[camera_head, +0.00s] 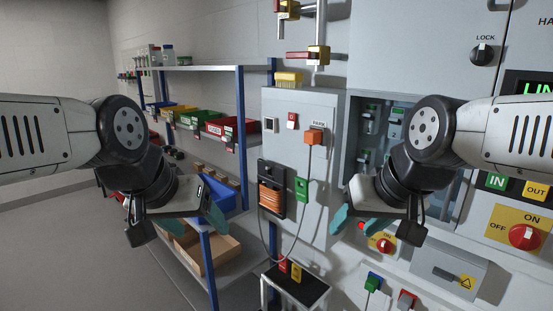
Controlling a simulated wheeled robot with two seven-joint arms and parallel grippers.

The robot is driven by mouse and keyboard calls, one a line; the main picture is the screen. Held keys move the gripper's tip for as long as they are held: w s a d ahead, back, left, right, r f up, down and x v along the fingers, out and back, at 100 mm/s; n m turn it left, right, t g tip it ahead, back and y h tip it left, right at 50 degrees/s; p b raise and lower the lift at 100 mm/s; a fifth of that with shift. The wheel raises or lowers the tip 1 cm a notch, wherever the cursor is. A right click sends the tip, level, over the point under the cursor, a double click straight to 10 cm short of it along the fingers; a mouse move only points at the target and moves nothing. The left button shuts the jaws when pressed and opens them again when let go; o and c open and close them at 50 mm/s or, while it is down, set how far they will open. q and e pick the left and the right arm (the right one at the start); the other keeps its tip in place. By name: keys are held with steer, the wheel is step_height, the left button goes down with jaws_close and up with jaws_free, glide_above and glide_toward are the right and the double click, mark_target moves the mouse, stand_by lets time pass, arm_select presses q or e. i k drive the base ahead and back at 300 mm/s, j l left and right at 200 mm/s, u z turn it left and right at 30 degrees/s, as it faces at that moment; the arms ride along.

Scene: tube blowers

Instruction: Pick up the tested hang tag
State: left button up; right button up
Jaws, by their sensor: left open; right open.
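No tag here can be read as the tested hang tag. A red tag-like piece (283,265) and a yellow one (296,273) stand at the small black-topped stand (305,288), low in the middle; their markings are too small to read. My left gripper (193,221) is open and empty, left of the stand and above it in the picture, in front of the shelving. My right gripper (358,221) is open and empty, right of the stand, in front of the grey cabinets. Neither gripper touches the tag-like pieces.
A shelf rack (240,130) with coloured bins, including a red bin (218,127), stands at the left. A grey box (318,113) marked PARK has an orange plug (314,137) and a hanging cable. A red knob (524,236) is on the right panel. Open floor lies at the lower left.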

mark_target(302, 192)
steer(key=i+j+z, duration=0.1)
steer(key=j, duration=0.3)
steer(key=i+j+z, duration=0.15)
steer(key=j, duration=0.25)
steer(key=j+z, duration=0.1)
steer(key=j, duration=0.25)
